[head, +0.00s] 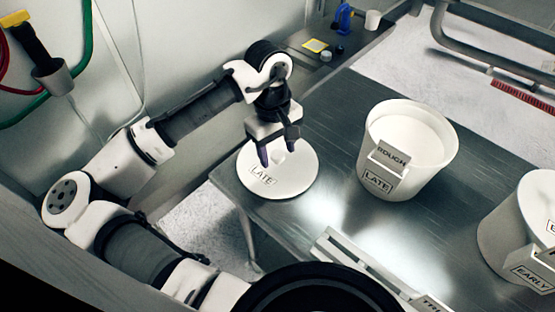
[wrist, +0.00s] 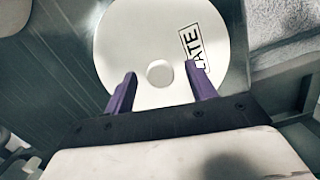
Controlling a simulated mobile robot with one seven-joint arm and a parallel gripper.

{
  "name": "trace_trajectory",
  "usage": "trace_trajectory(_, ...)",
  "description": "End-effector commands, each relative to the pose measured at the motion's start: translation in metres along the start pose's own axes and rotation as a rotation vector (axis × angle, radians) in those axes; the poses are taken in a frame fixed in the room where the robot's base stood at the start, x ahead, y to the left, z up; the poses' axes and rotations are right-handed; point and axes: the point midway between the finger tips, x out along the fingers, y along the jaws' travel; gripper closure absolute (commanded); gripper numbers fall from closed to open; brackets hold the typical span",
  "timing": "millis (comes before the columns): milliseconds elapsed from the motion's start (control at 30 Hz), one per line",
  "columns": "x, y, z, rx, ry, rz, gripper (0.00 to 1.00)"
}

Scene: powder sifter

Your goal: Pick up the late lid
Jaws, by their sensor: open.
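The late lid (head: 297,184) is a white disc with a "LATE" label and a small round knob. It lies flat at the left end of the metal table. My gripper (head: 279,155) is open above the lid, pointing down, with its fingers close to the knob. In the wrist view the lid (wrist: 130,50) fills the upper middle. The knob (wrist: 159,73) shows just beyond and between the two purple fingertips of my gripper (wrist: 158,75). I cannot tell whether the fingers touch the lid.
A white bucket (head: 427,165) labelled "LATE" and "ROUGH" stands right of the lid. Another bucket (head: 500,225), labelled "EARLY", is at the right edge. A metal rail (head: 350,262) lies along the table's near edge. Small items, including a white cup (head: 372,20), sit on a far surface.

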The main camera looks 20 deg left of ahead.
Motion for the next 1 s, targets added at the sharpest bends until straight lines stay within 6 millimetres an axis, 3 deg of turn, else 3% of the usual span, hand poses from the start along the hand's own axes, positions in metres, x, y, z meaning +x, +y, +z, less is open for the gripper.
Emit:
trace_trajectory(200,0.0007,0.0001,-0.0001,0.0,0.001,0.001,0.45)
trace_trajectory(633,0.0003,0.0001,-0.0003,0.0,0.001,0.001,1.0)
trace_trajectory(1000,-0.0037,0.0004,0.0,0.0,0.002,0.001,1.0)
